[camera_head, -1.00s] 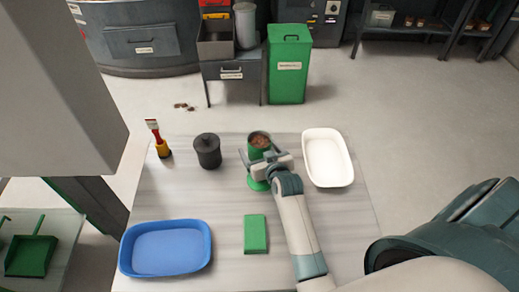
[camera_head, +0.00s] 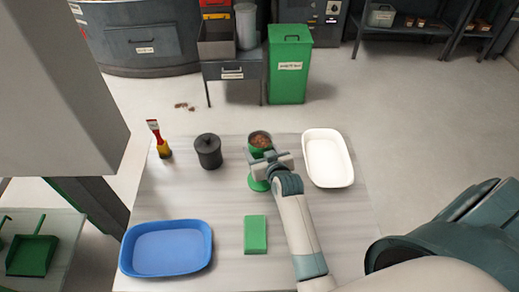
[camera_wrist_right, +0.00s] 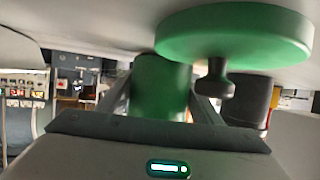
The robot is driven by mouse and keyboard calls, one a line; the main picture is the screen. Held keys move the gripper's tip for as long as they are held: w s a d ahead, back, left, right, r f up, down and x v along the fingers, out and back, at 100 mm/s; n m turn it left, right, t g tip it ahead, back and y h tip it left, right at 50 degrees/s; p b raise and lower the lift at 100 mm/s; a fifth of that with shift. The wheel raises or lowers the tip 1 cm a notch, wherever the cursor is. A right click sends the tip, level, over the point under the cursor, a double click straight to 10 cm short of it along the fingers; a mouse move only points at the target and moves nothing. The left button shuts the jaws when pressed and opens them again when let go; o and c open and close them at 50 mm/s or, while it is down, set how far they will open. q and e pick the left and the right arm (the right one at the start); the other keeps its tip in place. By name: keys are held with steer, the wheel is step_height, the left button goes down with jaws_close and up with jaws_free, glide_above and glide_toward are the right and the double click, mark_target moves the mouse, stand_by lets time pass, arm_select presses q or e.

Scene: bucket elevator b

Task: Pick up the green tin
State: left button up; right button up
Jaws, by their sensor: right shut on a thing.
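The green tin (camera_head: 260,141) stands on the far middle of the table, open at the top with brown contents showing. In the right wrist view the tin (camera_wrist_right: 160,88) sits between my two fingers. My right gripper (camera_head: 262,157) is shut on the tin from the near side. I cannot tell any gap between the tin and the table. A round green lid with a knob (camera_wrist_right: 235,35) is close to the gripper in the wrist view; in the head view the green lid (camera_head: 257,184) lies just in front of the tin, partly hidden by the gripper. My left gripper is not in view.
A white tray (camera_head: 328,158) is close on the right. A blue tray (camera_head: 166,248) and a green block (camera_head: 255,235) lie nearer. The table's middle left is clear.

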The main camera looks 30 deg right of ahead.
mark_target(256, 137)
steer(key=shift+r+p, duration=0.65)
steer(key=shift+r, duration=0.15)
step_height(256, 137, up, 3)
steer(key=p, duration=0.3)
steer(key=shift+f, duration=0.1)
steer(key=w+d+r+p, duration=0.3)
steer(key=w+d+r, duration=0.2)
steer(key=d, duration=0.5)
steer(key=shift+d+r+p, duration=0.3)
steer(key=shift+r+p, duration=0.05)
steer(key=shift+r, duration=0.25)
steer(key=shift+a, duration=0.15)
